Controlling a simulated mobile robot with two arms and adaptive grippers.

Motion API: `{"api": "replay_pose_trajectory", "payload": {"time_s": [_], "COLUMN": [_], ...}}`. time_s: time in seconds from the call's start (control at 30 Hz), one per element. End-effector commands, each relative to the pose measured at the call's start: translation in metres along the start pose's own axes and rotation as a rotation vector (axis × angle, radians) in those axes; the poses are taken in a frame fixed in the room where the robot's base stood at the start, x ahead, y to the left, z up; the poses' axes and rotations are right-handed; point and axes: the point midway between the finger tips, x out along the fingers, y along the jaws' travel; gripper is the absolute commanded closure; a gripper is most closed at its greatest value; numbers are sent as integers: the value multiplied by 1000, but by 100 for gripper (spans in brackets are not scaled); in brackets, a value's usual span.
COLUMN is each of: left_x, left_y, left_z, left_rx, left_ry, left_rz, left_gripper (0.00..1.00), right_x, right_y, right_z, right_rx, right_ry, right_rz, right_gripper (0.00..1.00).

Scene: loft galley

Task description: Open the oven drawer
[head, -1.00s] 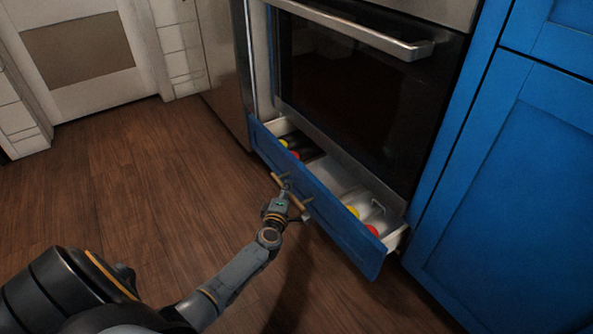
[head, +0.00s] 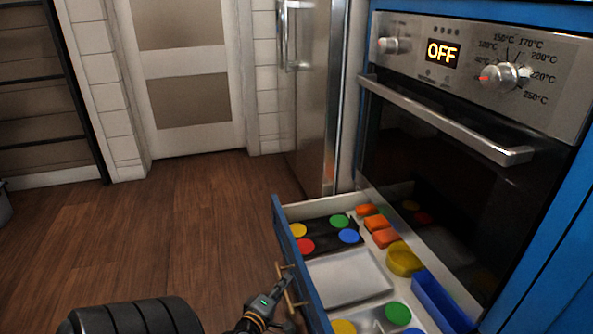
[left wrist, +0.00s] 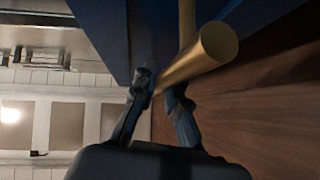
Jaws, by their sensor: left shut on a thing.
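The oven drawer (head: 286,243) has a blue front and stands wide open below the black oven (head: 430,160). Its brass bar handle (head: 284,276) is on the outer face and also fills the middle of the left wrist view (left wrist: 200,58). My left gripper (head: 283,293) is shut on that handle, coming from the floor side. In the left wrist view its two dark fingers (left wrist: 162,95) sit either side of the bar. The drawer's near end is cut off by the head view's bottom edge. My right gripper is not in view.
The drawer holds a dark tray with coloured discs (head: 326,237), a pale tray (head: 348,278), orange blocks (head: 378,227), a yellow bowl (head: 404,259) and a blue container (head: 440,298). The oven display (head: 442,53) reads OFF. Wooden floor (head: 180,220) to the left is clear.

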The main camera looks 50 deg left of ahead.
Motion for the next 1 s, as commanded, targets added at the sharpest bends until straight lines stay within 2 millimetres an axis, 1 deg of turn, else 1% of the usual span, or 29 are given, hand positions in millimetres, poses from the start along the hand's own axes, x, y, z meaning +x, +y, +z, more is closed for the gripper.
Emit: {"api": "replay_pose_trajectory", "payload": {"time_s": [0.13, 0.47, 0.5, 0.57, 0.6, 0.63, 0.9, 1.0], "left_x": [-4, -5, -5, -5, -5, -5, -5, -11], "left_y": [-2, -2, -2, -2, -2, -2, -2, -2], "left_z": [-3, -4, -4, -4, -4, -4, -4, -4], "left_rx": [0, 0, 0, 0, 0, 0, 0, 0], "left_ry": [-2, -2, -2, -2, -2, -2, -1, -1], "left_rz": [-2, -2, -2, -2, -2, -2, -1, -2], "left_gripper": [100, 100, 85, 73, 65, 64, 64, 64], "right_x": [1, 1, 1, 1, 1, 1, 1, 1], "right_y": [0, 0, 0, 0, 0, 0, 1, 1], "right_z": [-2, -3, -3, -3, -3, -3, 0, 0], "right_rx": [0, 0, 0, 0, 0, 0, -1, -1], "right_ry": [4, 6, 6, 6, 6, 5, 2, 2], "right_rz": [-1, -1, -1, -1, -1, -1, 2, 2], "right_gripper": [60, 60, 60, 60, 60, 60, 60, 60]}}
